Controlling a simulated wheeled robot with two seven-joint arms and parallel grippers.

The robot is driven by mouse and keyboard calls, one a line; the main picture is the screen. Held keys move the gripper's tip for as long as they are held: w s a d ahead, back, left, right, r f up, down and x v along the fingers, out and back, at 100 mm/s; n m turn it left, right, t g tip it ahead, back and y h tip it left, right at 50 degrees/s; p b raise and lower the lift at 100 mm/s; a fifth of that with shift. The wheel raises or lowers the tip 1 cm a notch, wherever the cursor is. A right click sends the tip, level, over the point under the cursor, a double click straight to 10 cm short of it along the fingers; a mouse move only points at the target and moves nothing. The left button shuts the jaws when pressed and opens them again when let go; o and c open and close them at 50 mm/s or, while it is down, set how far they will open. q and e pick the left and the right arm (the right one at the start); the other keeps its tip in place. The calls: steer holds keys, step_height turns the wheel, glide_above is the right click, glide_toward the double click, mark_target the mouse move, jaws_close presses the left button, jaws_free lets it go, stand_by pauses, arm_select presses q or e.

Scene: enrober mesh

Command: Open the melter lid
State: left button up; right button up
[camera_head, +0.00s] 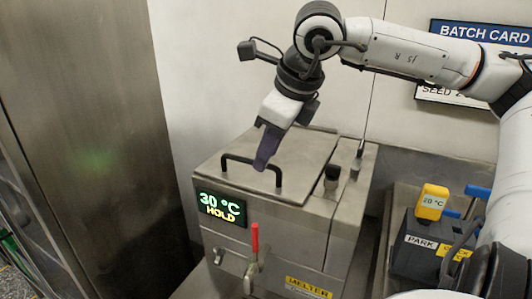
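The melter (330,228) is a steel box with a "MELTER" label. Its flat steel lid (300,155) lies shut on top. The lid has a black bar handle (237,158) near its front edge. My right gripper (264,160) points down over the lid. Its dark fingers overlap the handle's bar in the picture and hide part of it. I see the fingers side-on, so I cannot tell whether they are apart, shut or gripping the bar. My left gripper is not in view.
The melter front has a display (220,208) reading 30 °C HOLD and a red-handled lever (255,240). A black knob (332,172) stands right of the lid. A dark box (415,255) with a yellow 20 °C device (432,202) stands at right. A steel panel (90,130) rises at left.

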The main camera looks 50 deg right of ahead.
steer(key=shift+w+f, duration=0.25)
steer(key=shift+f, duration=0.3)
jaws_close()
steer(key=shift+r, duration=0.15)
